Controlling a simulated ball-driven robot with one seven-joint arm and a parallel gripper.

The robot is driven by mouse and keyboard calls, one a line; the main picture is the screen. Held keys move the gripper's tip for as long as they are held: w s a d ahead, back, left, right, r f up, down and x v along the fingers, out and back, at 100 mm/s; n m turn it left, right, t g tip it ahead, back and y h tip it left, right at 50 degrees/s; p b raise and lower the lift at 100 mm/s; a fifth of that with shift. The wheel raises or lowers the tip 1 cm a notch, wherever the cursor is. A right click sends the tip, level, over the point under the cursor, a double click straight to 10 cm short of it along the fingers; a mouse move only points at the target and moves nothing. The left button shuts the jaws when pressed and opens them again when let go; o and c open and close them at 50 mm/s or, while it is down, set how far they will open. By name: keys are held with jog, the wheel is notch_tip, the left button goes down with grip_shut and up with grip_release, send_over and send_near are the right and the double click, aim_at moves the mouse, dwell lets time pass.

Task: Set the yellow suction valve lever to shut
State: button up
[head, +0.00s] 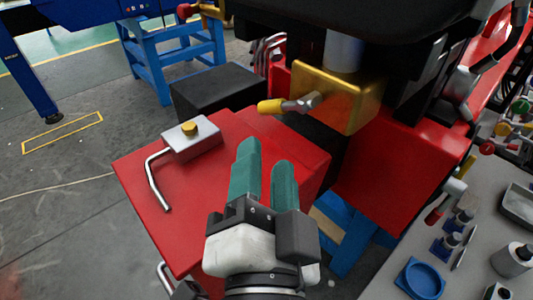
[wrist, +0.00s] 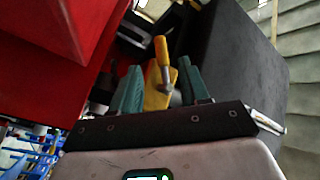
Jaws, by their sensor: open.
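The yellow suction valve lever (head: 270,106) has a yellow grip on a metal shaft. In the head view it points left from the brass-coloured valve block (head: 338,95). My gripper (head: 266,158) has teal fingers, is open and empty, and appears below the lever in the picture, with a visible gap. In the wrist view the lever (wrist: 161,50) shows between and beyond the fingers of my gripper (wrist: 159,76), with the brass block (wrist: 155,98) behind it. I cannot tell the exact distance between fingertips and lever.
A red bench surface (head: 150,180) under my gripper carries a metal block with a bent rod (head: 158,180). A black box (head: 215,88) stands behind it. Red and dark machinery (head: 390,165) is close on the right. A grey table (head: 400,283) with a blue ring (head: 424,279) is at lower right.

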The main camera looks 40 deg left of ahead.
aim_at(266, 114)
jog(key=w+a+p, duration=0.2)
jog(key=w+a+g+p, duration=0.1)
jog(key=w+a+p, duration=0.2)
jog(key=w+a+n+g+p, duration=0.1)
jog(key=w+a+p, duration=0.1)
jog(key=shift+w+a+r+y, duration=0.3)
jog(key=shift+w+a+r, duration=0.1)
dwell(0.6)
jog(key=shift+c, duration=0.4)
grip_shut()
